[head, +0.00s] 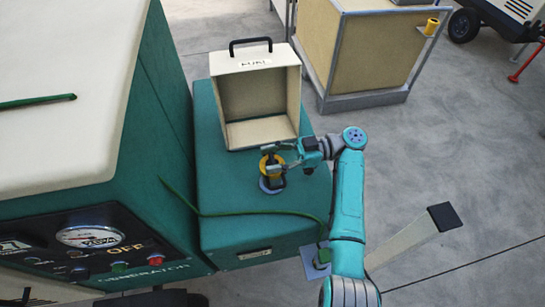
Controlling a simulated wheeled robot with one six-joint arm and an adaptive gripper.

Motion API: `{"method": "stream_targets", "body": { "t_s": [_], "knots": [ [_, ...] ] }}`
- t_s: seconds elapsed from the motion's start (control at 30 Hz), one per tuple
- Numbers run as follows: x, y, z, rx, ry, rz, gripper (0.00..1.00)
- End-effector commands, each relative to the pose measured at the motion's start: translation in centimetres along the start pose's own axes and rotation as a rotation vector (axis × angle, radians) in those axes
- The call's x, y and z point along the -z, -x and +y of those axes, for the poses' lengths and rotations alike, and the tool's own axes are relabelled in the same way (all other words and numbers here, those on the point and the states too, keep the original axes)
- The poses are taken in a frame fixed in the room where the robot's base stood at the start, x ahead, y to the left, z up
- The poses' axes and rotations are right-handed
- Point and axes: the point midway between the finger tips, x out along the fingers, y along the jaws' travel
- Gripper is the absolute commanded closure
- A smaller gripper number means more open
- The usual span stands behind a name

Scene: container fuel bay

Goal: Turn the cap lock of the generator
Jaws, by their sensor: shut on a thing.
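The generator (150,150) fills the left side, a teal body with a cream lid and a labelled gauge panel. A teal box (225,185) adjoins it on the right. On top of this box is a yellow round cap with its lock (266,161), above a blue-grey ring (270,187). My gripper (273,170) reaches in from the right and is shut on the cap lock. Its fingers partly cover the cap, so the lock's exact angle is hard to tell.
An open cream case with a black handle (250,42) stands on the teal box just behind the cap. A green cord (230,212) lies across the box in front. A tan crate (360,50) stands behind; grey floor is open at right.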

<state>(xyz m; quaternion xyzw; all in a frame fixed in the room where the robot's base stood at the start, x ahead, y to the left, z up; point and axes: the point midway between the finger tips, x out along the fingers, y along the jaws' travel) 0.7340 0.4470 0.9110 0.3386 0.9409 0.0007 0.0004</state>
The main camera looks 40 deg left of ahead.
Motion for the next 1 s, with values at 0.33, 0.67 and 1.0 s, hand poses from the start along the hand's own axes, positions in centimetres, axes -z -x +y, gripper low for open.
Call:
{"method": "stream_targets", "body": {
  "t_s": [0.33,0.67,1.0],
  "knots": [
    [-0.1,-0.1,-0.1,0.000,-0.003,-0.001,0.23],
    [0.6,0.0,0.0,-0.001,0.000,-0.001,0.23],
    [6.3,0.0,0.0,-0.001,0.003,-0.002,0.23]
  ]
}}
